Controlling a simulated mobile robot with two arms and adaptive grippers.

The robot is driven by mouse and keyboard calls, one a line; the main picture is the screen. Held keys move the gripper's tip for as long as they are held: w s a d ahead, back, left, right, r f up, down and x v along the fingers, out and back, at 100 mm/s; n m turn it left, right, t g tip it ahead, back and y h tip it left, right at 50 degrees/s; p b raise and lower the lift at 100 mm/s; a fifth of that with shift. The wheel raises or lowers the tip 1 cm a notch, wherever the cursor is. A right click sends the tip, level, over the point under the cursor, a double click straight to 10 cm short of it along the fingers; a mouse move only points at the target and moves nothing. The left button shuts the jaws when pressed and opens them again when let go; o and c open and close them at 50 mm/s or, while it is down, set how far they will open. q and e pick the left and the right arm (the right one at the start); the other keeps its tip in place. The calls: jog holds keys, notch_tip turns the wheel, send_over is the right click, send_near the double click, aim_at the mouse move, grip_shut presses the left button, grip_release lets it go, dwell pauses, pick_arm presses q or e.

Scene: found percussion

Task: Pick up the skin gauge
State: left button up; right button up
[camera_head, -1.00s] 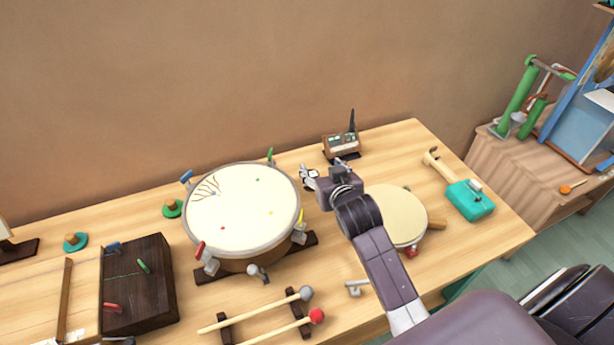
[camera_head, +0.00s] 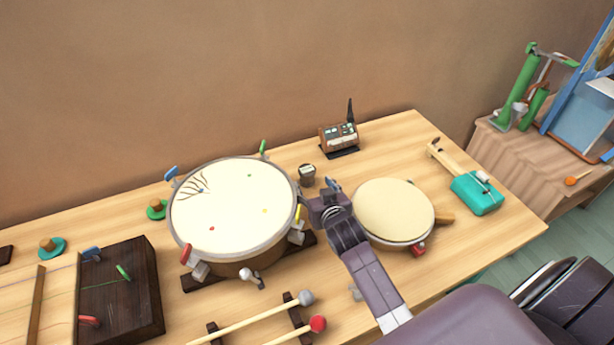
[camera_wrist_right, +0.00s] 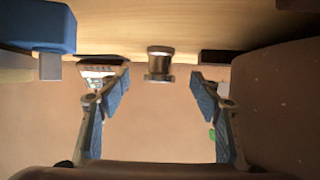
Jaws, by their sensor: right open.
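I take the skin gauge to be the small dark round canister with a pale top (camera_head: 307,174), standing upright on the table behind my right gripper (camera_head: 317,194). In the right wrist view the gauge (camera_wrist_right: 160,63) is centred between and beyond the two blue-padded fingers (camera_wrist_right: 160,92). The fingers are spread apart and do not touch it. In the head view the gripper is between the large drum and the small drum; its fingers are partly hidden by its own body. My left gripper is not in view.
The large drum (camera_head: 230,212) stands close left, with pegs around its rim. The small drum (camera_head: 392,210) is close right. A box with an antenna (camera_head: 339,138) stands behind the gauge. Beaters (camera_head: 250,320) lie in front. Bare table lies between the gauge and antenna box.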

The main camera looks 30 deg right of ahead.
aim_at(309, 178)
jog(key=shift+r+x, duration=0.2)
jog(key=shift+x, duration=3.5)
jog(key=shift+w+r, duration=0.1)
jog(key=c, duration=1.5)
